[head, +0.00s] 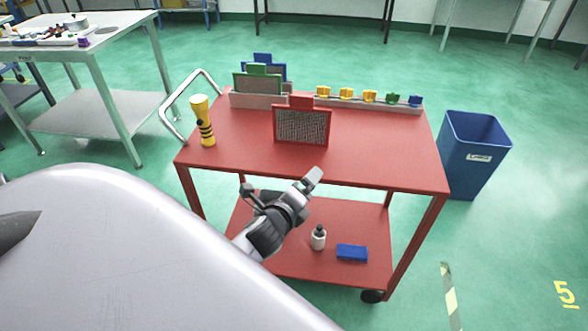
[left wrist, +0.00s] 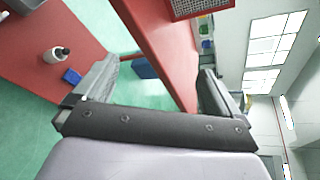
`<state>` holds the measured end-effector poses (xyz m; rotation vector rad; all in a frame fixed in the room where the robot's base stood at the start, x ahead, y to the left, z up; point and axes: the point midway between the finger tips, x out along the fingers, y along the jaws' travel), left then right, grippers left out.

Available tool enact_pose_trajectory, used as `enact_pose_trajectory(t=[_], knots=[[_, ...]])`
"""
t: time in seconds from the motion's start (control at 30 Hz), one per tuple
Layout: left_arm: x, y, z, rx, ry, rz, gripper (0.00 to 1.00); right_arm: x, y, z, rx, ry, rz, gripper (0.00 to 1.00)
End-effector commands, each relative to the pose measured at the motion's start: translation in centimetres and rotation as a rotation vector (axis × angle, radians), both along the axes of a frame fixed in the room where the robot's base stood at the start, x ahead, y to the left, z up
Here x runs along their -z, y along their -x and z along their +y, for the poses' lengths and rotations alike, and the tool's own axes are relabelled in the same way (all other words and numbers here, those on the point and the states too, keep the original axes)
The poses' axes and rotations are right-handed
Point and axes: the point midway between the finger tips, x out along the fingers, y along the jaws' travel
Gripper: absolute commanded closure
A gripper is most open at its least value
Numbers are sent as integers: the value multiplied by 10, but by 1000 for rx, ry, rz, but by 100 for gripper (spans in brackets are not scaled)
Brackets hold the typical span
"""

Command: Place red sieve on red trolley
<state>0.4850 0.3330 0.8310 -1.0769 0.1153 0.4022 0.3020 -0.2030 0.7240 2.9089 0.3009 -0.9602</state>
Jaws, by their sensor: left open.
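The red sieve (head: 302,125) has a red frame, a grey mesh panel and a tab on top. It stands upright on the top shelf of the red trolley (head: 370,158), near the middle of its front part. Its mesh corner (left wrist: 190,8) shows at the top edge of the left wrist view. My left gripper (head: 284,184) is in front of the trolley's front edge, below and apart from the sieve. In the left wrist view the left gripper (left wrist: 158,74) is open, with nothing between its jaws. My right gripper is not in view.
A yellow-black torch (head: 202,122) stands at the top shelf's left. Green and blue sieves (head: 257,84) stand in a rack behind; several coloured clips (head: 369,96) line the back. The lower shelf holds a bottle (head: 318,238) and blue block (head: 352,253). A blue bin (head: 468,165) stands right.

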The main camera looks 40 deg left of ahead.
Motion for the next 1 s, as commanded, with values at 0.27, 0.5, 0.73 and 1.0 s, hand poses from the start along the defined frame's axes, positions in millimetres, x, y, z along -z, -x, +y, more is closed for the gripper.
enact_pose_trajectory(t=[0.27,0.5,0.73,1.0], knots=[[69,83,-64,-148,869,40,2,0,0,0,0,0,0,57],[99,152,-110,-419,1523,108,2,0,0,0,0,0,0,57],[106,182,-129,-589,1803,138,2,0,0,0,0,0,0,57],[107,184,-130,-604,1825,140,2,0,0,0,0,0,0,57]])
